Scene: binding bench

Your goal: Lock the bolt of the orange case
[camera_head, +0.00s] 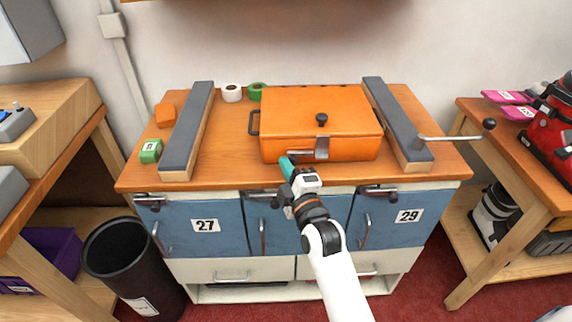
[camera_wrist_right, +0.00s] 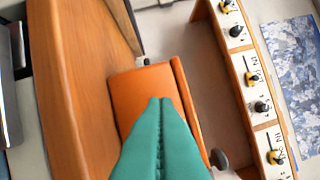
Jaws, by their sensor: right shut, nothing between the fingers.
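The orange case (camera_head: 345,105) lies with its lid down on the wooden bench, with a black knob (camera_head: 322,119) on the lid. On its front face is a metal bolt (camera_head: 321,149); its exact position is too small to tell. My right gripper (camera_head: 285,163) is shut and empty, its teal fingers just left of the bolt, by the case's front left part. I cannot tell whether they touch the case. In the right wrist view the shut fingers (camera_wrist_right: 160,101) point at the orange case (camera_wrist_right: 138,86), and they hide part of it. My left gripper is out of view.
Dark-topped rails (camera_head: 188,125) and (camera_head: 398,120) flank the case. A metal lever with a black ball (camera_head: 489,124) sticks out at right. Tape rolls (camera_head: 232,93), an orange block (camera_head: 165,112) and a green block (camera_head: 151,150) lie at left. Bench space left of the case is clear.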

